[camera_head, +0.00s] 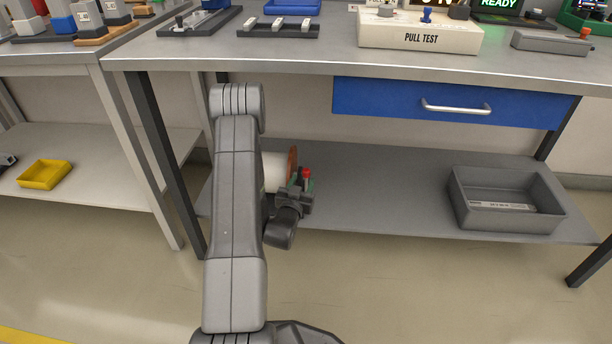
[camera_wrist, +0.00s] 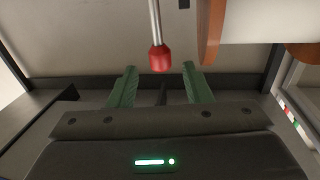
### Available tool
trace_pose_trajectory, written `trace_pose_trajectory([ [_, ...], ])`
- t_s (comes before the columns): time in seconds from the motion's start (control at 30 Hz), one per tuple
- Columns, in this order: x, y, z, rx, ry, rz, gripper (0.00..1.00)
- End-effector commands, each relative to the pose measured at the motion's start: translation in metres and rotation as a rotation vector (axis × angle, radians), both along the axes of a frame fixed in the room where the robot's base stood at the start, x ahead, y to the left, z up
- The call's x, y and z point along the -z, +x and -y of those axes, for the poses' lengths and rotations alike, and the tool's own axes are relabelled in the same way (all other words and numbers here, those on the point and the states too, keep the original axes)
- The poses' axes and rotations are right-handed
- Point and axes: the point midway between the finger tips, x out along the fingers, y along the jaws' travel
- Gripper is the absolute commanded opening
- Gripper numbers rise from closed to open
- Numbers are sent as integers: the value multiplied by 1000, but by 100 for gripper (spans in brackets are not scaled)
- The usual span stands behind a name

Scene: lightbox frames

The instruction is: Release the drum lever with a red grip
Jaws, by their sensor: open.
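The drum lever's red grip (camera_head: 306,173) shows just above my gripper in the head view. In the wrist view the red grip (camera_wrist: 160,58) hangs at the end of a thin metal rod (camera_wrist: 155,20), in front of and between the two green fingers. My gripper (camera_wrist: 162,85) is open, with nothing between its fingers that I can see touching them. In the head view my gripper (camera_head: 306,188) is near the lower shelf and partly hidden by my wrist. The drum (camera_head: 275,170), white with an orange-brown flange (camera_head: 292,162), is mostly hidden behind my arm; its flange (camera_wrist: 211,35) is right of the grip in the wrist view.
A grey bin (camera_head: 560,215) stands on the lower shelf (camera_head: 400,190) at right. A blue drawer (camera_head: 385,102) with a handle hangs under the bench top (camera_head: 330,52). A yellow tray (camera_head: 45,174) lies on the left shelf. The shelf between drum and bin is clear.

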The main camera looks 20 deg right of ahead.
Motion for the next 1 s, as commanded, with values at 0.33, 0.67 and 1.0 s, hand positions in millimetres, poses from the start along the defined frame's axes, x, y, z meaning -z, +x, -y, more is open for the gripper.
trace_pose_trajectory([
  [0.33,0,38,32,0,-1,2,45],
  [0.67,0,42,35,0,0,-1,45],
  [1.0,0,41,35,0,0,-1,0],
])
